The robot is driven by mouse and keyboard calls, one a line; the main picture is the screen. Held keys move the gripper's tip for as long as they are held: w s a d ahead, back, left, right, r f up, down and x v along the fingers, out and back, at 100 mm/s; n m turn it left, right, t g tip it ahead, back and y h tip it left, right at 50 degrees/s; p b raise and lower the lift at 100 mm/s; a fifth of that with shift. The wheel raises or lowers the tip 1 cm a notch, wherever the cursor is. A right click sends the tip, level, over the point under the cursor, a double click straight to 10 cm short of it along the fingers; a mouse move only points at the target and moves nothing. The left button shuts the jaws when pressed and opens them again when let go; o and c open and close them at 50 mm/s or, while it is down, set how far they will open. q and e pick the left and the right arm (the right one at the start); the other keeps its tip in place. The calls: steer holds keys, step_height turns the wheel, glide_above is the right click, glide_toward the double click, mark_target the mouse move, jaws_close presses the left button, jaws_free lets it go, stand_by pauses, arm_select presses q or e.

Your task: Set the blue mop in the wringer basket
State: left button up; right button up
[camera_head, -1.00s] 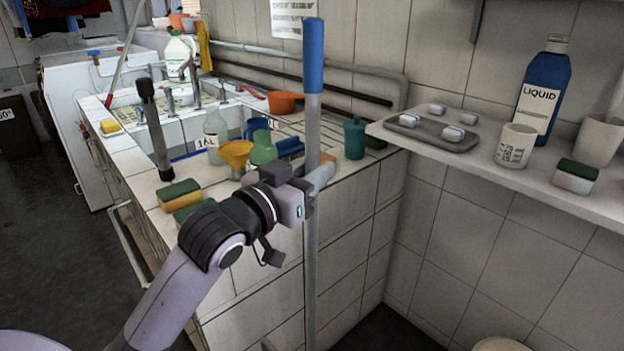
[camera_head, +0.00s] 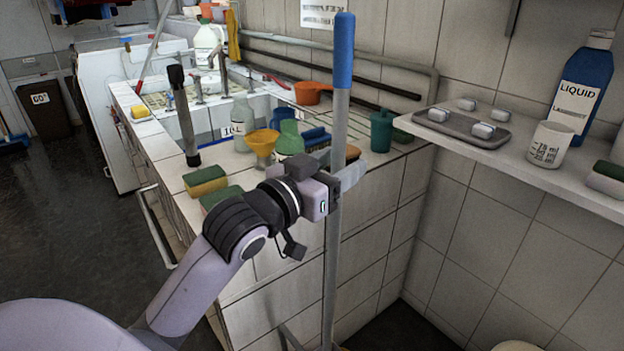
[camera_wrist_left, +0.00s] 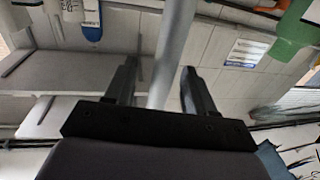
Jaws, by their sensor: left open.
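The mop's handle stands nearly upright in the middle of the head view, with a blue grip (camera_head: 343,50) at its top and a grey pole (camera_head: 332,265) below. The mop's head is out of view at the bottom. My left gripper (camera_head: 346,176) is at the pole below the blue grip. In the left wrist view the grey pole (camera_wrist_left: 175,40) passes between the two spread fingers of my left gripper (camera_wrist_left: 160,72); I cannot tell whether either finger touches it. I cannot make out the wringer basket. My right gripper is not in view.
A tiled sink counter behind my left arm carries sponges (camera_head: 205,181), a yellow funnel (camera_head: 262,146), bottles and a dark green container (camera_head: 382,130). A wall shelf (camera_head: 470,145) at right holds a soap tray, a cup (camera_head: 550,145) and a blue bottle (camera_head: 583,88). Dark floor lies open at left.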

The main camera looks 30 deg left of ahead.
arm_select(q)
steer(key=s, duration=0.5)
steer(key=shift+s+a+f, duration=0.15)
steer(key=shift+s+a, duration=0.2)
steer(key=shift+a, duration=0.05)
steer(key=s+p, duration=0.5)
steer(key=p, duration=0.3)
steer(key=s+d+f+g, duration=0.1)
steer(key=s+f+g, duration=0.1)
steer(key=f, duration=0.8)
steer(key=s+d+f+g, duration=0.2)
steer(key=s+f+g, duration=0.1)
steer(key=f, duration=0.7)
steer(key=s+d+f+g, duration=0.2)
steer(key=s+f, duration=0.2)
steer(key=f, duration=0.6)
steer(key=shift+f+m+g+y, duration=0.25)
steer(key=shift+m+g+y, duration=0.05)
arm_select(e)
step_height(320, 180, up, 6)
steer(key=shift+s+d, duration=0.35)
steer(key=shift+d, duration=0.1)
arm_select(q)
steer(key=shift+r, duration=0.1)
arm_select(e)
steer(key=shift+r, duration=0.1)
